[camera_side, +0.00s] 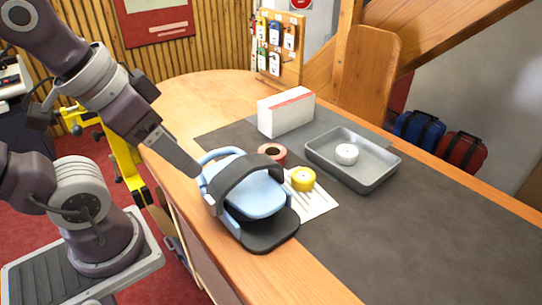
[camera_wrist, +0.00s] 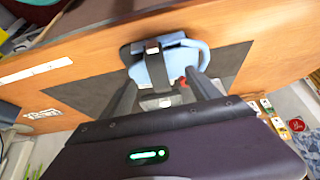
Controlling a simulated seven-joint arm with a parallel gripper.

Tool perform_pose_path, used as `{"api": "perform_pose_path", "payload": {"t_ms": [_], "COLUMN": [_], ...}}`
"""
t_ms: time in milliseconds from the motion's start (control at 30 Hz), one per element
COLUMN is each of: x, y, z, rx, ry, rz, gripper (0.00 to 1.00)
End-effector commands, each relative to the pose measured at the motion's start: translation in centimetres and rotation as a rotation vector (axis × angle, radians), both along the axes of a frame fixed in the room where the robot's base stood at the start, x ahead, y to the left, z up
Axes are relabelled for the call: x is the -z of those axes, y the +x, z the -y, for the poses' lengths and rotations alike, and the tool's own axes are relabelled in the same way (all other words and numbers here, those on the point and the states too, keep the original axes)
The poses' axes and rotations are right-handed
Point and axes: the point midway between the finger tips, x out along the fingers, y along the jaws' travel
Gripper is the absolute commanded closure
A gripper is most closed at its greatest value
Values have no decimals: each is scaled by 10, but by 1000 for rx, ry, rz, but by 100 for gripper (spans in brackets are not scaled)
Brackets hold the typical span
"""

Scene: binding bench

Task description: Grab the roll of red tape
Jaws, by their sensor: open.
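The roll of red tape (camera_side: 271,152) lies on the dark mat, behind the blue and black strapped device (camera_side: 255,195) and left of the grey tray. My gripper (camera_side: 197,172) is at the left edge of that device, left of the red roll and apart from it. In the wrist view my gripper (camera_wrist: 163,80) shows two spread fingers with the device (camera_wrist: 158,67) beyond and between them. A small red patch (camera_wrist: 180,82) shows near the right finger; it may be the roll, mostly hidden.
A yellow roll (camera_side: 302,179) stands on a white ribbed sheet (camera_side: 318,205). A white roll (camera_side: 346,154) sits in the grey tray (camera_side: 375,182). A white box (camera_side: 286,115) stands behind the red roll. The dark mat (camera_side: 430,235) is clear at front right.

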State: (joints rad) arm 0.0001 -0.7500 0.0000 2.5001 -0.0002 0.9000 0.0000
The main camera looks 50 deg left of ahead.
Motion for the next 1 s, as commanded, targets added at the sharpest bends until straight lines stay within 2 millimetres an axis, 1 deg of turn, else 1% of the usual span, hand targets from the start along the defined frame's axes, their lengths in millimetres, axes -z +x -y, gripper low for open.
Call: {"api": "perform_pose_path", "payload": {"t_ms": [267, 300, 367, 400, 667, 733, 767, 867, 967, 1000], "x": [0, 0, 0, 0, -1, -9, -16, -52, -53, -54], "y": [0, 0, 0, 0, 0, 1, 2, 2, 21, 31], "z": [0, 0, 0, 0, 0, 0, 0, 0, 4, 6], "rx": [0, 0, 0, 0, 0, 0, 0, 0, -188, -269], "ry": [0, 0, 0, 0, 0, 0, 0, 0, -149, -218], "rz": [0, 0, 0, 0, 0, 3, 6, 9, -136, -191], "gripper": [29, 25, 14, 10, 10, 10, 10, 10, 10, 10]}}
